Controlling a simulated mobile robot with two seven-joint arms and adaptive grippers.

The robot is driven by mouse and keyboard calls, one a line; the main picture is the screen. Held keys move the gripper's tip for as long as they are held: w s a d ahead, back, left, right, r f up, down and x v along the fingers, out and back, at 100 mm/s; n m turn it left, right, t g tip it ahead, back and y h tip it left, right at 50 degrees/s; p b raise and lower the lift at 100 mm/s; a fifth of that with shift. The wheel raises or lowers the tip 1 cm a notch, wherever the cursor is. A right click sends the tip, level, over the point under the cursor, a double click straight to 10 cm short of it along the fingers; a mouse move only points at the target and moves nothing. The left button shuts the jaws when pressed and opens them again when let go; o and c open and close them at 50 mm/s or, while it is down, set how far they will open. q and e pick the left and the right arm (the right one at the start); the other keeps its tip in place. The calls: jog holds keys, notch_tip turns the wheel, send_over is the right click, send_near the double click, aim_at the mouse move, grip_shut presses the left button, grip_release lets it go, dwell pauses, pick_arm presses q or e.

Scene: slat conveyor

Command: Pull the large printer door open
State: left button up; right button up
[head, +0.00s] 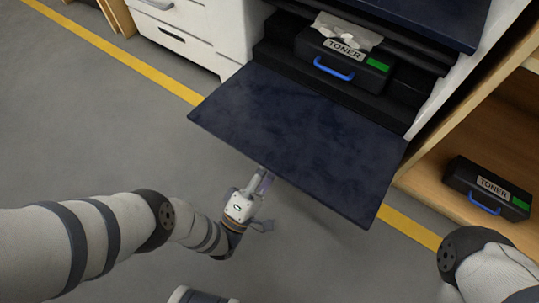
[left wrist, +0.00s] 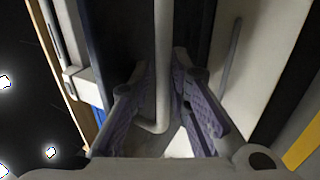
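The large printer door (head: 300,135) is a dark navy panel, folded down and out from the printer front, close to level. My left gripper (head: 265,182) is at the door's front edge, partly hidden under it. In the left wrist view the light grey bar handle (left wrist: 163,60) runs between the two purple-padded fingers of this gripper (left wrist: 165,80), which sit close on both sides of it. The gripper looks shut on the handle. In the head view the handle is hidden by the door. My right gripper is out of view; only part of that arm shows at the lower right.
Inside the printer opening sits a black toner cartridge (head: 340,63) with a blue handle and crumpled paper (head: 347,32) on top. Another toner cartridge (head: 487,188) lies on a wooden shelf (head: 430,195) at right. White drawers (head: 190,30) stand at left. Grey floor in front is clear.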

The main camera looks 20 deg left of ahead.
pick_arm(q)
jog(key=shift+a+r, duration=0.15)
jog(key=shift+r, duration=0.05)
notch_tip(320, 180, up, 10)
jog(key=shift+f, duration=0.15)
jog(key=s+a+f, duration=0.2)
jog(key=s+f, duration=0.6)
jog(key=f, duration=0.2)
jog(key=shift+s+a+f, duration=0.15)
jog(key=shift+s+a, duration=0.15)
jog(key=shift+s, duration=0.1)
dwell(0.5)
dwell(0.4)
